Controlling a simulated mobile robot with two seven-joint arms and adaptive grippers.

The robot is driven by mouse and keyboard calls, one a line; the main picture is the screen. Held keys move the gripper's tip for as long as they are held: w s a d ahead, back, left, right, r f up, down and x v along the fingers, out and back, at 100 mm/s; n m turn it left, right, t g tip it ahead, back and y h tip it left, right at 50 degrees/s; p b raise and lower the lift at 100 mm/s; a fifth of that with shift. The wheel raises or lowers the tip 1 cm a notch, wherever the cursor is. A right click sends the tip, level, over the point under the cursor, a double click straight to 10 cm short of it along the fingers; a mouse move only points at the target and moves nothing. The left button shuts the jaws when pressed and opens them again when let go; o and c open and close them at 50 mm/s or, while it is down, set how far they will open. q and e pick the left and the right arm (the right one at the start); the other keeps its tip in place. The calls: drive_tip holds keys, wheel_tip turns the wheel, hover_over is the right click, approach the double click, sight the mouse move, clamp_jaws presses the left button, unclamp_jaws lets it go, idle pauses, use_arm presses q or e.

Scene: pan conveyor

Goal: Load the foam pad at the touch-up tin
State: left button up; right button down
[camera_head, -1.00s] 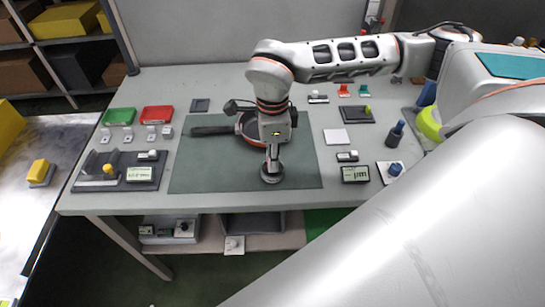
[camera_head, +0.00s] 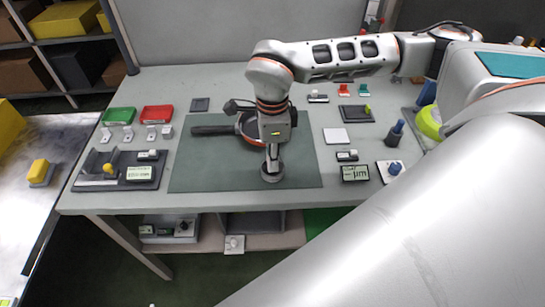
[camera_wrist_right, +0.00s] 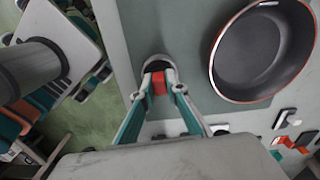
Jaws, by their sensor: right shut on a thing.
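My right gripper (camera_head: 271,160) points down over the front of the green mat (camera_head: 205,170), right at a small round grey tin (camera_head: 272,177), which looks like the touch-up tin. In the right wrist view my right gripper (camera_wrist_right: 160,90) is shut on a small red piece (camera_wrist_right: 159,83), perhaps the grip of the foam pad. The tin's rim and dark inside (camera_wrist_right: 157,64) show just past the fingertips. The pad's face is hidden, and I cannot tell whether it touches the tin's contents. My left gripper is not in view.
A dark pan with a red rim (camera_wrist_right: 265,50) lies behind the gripper; its handle (camera_head: 212,130) points left. A grey fixture with a yellow knob (camera_head: 109,170) stands at left. A blue-handled piece (camera_head: 395,168) and a display (camera_head: 354,173) stand at right. The mat's front left is clear.

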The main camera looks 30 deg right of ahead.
drive_tip(key=shift+r+p, duration=1.55)
drive_tip(key=shift+r, duration=0.55)
drive_tip(key=shift+r+p, duration=0.9)
drive_tip(key=shift+r, duration=0.5)
